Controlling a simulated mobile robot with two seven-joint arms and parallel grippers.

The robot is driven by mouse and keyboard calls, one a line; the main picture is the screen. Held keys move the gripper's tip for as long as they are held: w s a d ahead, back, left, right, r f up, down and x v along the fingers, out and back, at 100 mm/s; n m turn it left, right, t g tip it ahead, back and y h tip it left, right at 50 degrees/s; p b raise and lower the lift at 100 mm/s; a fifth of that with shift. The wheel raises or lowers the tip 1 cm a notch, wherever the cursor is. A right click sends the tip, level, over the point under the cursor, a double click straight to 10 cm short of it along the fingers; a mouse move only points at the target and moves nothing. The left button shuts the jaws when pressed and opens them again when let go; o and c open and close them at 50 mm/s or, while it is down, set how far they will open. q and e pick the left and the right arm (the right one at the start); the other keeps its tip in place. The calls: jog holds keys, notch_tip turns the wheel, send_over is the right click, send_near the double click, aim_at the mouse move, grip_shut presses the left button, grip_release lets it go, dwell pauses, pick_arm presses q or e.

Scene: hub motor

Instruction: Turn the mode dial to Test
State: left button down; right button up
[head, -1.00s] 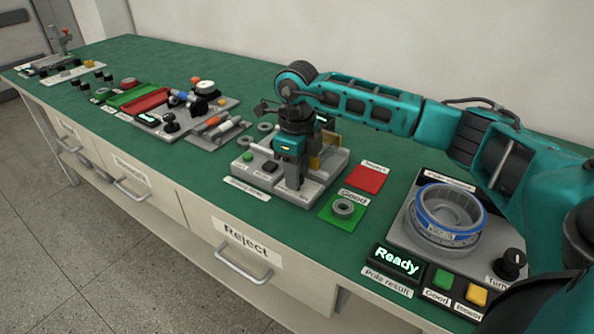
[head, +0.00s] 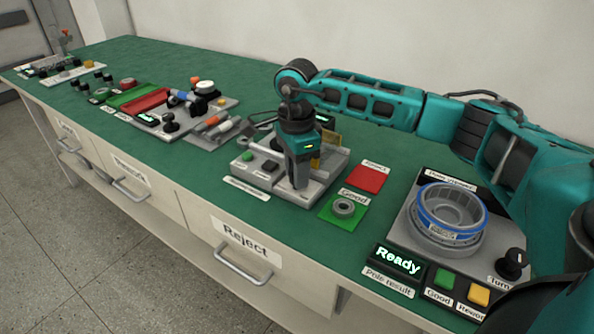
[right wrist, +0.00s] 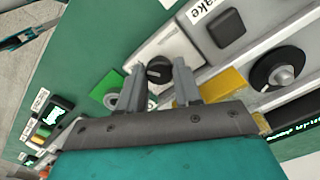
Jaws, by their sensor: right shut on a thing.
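My right gripper (head: 299,186) reaches down over the grey station (head: 325,180) in the middle of the bench. In the right wrist view, its two fingers (right wrist: 158,86) stand on either side of a small black knob (right wrist: 158,70) on a pale panel. I take this knob for the mode dial, and the gripper is shut on it. The dial's mode labels cannot be read in either view. In the head view the gripper hides the dial. My left gripper does not show in the head view.
A green pad (head: 343,209) labelled Good holds a ring, with a red pad (head: 368,178) behind it. At the right stands a station with a blue-rimmed bowl (head: 450,222) and a Ready display (head: 398,260).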

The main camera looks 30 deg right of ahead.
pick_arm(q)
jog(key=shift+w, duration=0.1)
pick_arm(e)
jog(key=shift+n, duration=0.8)
jog(key=shift+a, duration=0.1)
jog(key=o, duration=1)
jog(key=shift+o, duration=0.2)
pick_arm(q)
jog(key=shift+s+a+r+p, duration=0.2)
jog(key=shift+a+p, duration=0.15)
jog(key=shift+p, duration=0.3)
pick_arm(e)
notch_tip(320, 180, up, 13)
jog(key=shift+f, duration=0.1)
